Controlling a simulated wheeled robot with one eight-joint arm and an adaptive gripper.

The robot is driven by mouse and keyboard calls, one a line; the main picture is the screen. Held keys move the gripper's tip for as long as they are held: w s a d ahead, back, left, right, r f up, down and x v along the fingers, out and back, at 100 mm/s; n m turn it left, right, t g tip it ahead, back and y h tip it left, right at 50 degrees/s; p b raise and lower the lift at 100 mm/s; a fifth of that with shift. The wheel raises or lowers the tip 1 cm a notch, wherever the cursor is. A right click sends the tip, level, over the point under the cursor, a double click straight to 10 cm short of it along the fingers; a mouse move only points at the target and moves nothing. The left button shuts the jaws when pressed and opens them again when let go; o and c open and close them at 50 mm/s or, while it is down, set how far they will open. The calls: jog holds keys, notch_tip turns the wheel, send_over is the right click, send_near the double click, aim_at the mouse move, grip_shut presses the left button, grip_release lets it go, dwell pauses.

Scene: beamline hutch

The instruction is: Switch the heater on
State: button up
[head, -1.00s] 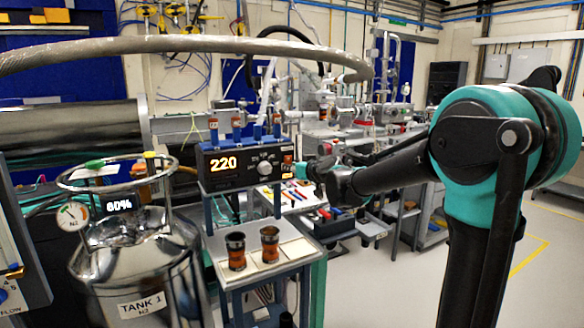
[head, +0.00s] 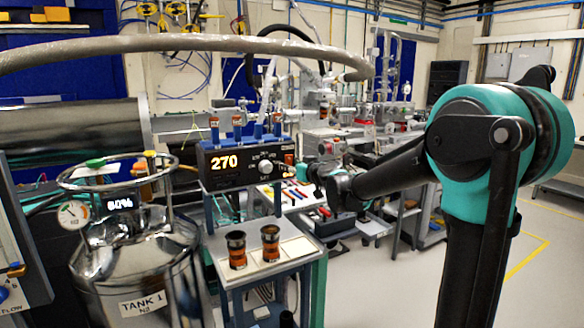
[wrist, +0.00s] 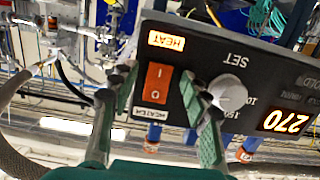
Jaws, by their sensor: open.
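The heater control box (head: 225,170) stands on a small stand in the head view, its display reading 270. In the wrist view, which is turned upside down, its face shows the orange rocker switch (wrist: 154,84) marked I and O, above a HEATER label. The HEAT lamp (wrist: 166,41) glows orange. The white SET knob (wrist: 228,94) sits beside the switch, and it also shows in the head view (head: 264,166). My gripper (wrist: 157,80) is open, its fingers on either side of the switch in the picture, the right one near the knob. Contact cannot be told.
Several capped vials (head: 238,121) stand on the box. Two amber jars (head: 236,251) stand on the white tray (head: 297,249) below. Tank 1 (head: 140,265), a steel vessel, stands at left. A thick grey hose (head: 200,42) arches overhead. Open floor lies at right.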

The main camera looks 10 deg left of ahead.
jog(key=shift+s+d, duration=0.1)
jog(key=v, duration=1.1)
jog(key=shift+s+d, duration=0.2)
jog(key=shift+s, duration=0.15)
jog(key=shift+f, duration=0.1)
jog(key=s+d+f+m+g+h, duration=0.3)
jog(key=s+d+f+g+h, duration=0.1)
jog(key=s+d+f, duration=0.7)
jog(key=s+d+f+m+g+h, duration=0.3)
jog(key=s+d+f+g+h, duration=0.2)
jog(key=s+d+f, duration=0.6)
jog(key=s+f, duration=0.6)
jog(key=f, duration=0.5)
jog(key=shift+d+m, duration=0.25)
jog(key=shift+m, duration=0.15)
